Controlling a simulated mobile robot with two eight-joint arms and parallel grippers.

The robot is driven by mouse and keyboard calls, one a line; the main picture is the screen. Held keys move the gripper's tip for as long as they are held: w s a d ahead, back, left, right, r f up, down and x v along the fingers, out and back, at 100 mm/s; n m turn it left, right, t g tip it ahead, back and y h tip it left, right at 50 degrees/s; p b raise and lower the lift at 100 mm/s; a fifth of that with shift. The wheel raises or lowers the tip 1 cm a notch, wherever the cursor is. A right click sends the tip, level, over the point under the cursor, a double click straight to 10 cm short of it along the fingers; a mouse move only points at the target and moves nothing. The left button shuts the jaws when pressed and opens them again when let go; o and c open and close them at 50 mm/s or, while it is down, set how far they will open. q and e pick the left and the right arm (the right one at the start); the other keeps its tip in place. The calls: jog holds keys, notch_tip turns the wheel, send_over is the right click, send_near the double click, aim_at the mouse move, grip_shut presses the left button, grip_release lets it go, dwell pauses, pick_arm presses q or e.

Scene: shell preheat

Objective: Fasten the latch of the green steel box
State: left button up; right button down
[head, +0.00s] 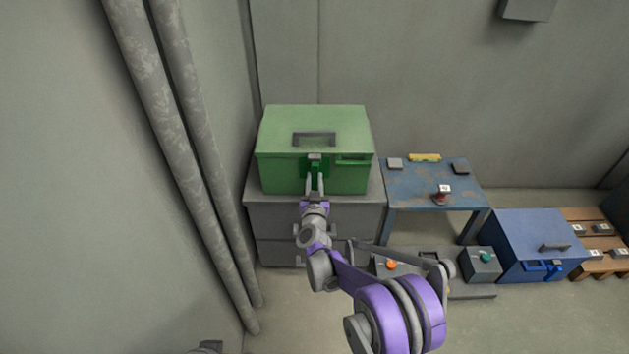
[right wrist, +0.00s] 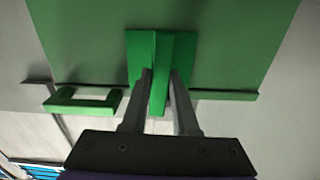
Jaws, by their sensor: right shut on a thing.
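The green steel box (head: 270,174) stands on a grey drawer cabinet against the back wall, its lid (head: 275,128) down. A dark grey handle (head: 314,139) lies on the lid. The green latch (head: 315,168) is at the middle of the box's front, partly hidden by my right gripper (head: 315,181). In the right wrist view the latch (right wrist: 160,75) has a wide plate and a narrow tongue. The fingers of my right gripper (right wrist: 165,95) stand on either side of that tongue, shut on it. I cannot tell whether the latch is fastened.
A green bracket (head: 352,161) sticks out right of the latch. The grey cabinet (head: 285,217) is under the box. A blue table (head: 420,186) with small items and a blue box (head: 520,235) stand to the right. Pipes (head: 185,130) run along the left wall.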

jog(key=shift+n, duration=0.4)
jog(key=c, duration=0.7)
grip_release()
jog(key=shift+s, duration=0.1)
jog(key=s+p, duration=0.1)
jog(key=s, duration=0.9)
jog(key=shift+s+p, duration=0.3)
jog(key=shift+s, duration=0.05)
